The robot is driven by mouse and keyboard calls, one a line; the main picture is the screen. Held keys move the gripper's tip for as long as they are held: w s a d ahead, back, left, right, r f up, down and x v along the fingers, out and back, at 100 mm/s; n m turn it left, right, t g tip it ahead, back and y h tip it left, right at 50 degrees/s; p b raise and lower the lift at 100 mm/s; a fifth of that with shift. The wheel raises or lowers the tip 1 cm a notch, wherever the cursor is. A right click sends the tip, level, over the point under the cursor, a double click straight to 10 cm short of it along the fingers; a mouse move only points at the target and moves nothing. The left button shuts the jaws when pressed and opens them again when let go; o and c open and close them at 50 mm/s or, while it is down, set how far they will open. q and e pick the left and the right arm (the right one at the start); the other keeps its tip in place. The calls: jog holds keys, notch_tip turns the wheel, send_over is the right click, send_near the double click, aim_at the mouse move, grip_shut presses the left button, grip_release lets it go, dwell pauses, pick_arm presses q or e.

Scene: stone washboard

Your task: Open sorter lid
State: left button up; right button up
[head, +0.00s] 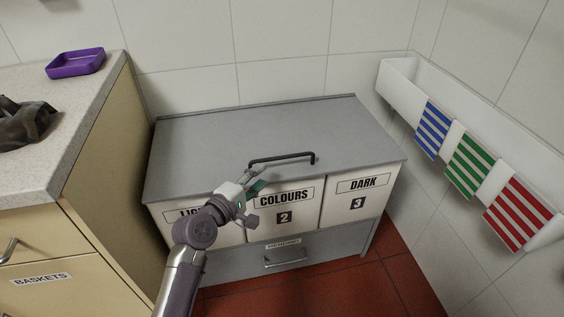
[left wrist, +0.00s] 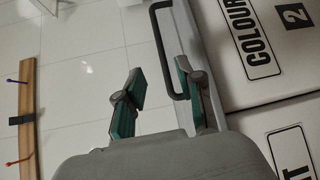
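The sorter lid (head: 225,140) is a grey flat panel, lying shut on the sorter in the head view. A black bar handle (head: 282,158) stands up near its front edge; the handle also shows in the left wrist view (left wrist: 157,50). My left gripper (head: 256,180) is just in front of the lid edge, near the handle's left end. In the left wrist view its green-padded fingers (left wrist: 157,88) are spread apart, with the handle's end close to the right finger. Whether they touch cannot be told. My right gripper is in neither view.
Below the lid are bins marked COLOURS (head: 285,212) and DARK (head: 352,203); my arm partly covers the left bin. A counter (head: 88,105) with a purple tray (head: 76,63) stands left. A white wall trough (head: 402,82) with striped cloths is right.

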aim_at(281, 159)
pick_arm(q)
jog(key=b+x, duration=0.1)
jog(key=x, duration=0.5)
jog(key=shift+w+f, duration=0.1)
jog(key=b+x, duration=0.1)
jog(key=x, duration=0.3)
jog(key=shift+w, duration=0.1)
jog(key=shift+w+d+b, duration=0.35)
jog(key=shift+w+b, duration=0.05)
jog(key=shift+w, duration=0.2)
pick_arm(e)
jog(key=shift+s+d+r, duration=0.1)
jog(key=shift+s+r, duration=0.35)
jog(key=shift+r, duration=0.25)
pick_arm(q)
jog(key=shift+c, duration=0.3)
grip_shut()
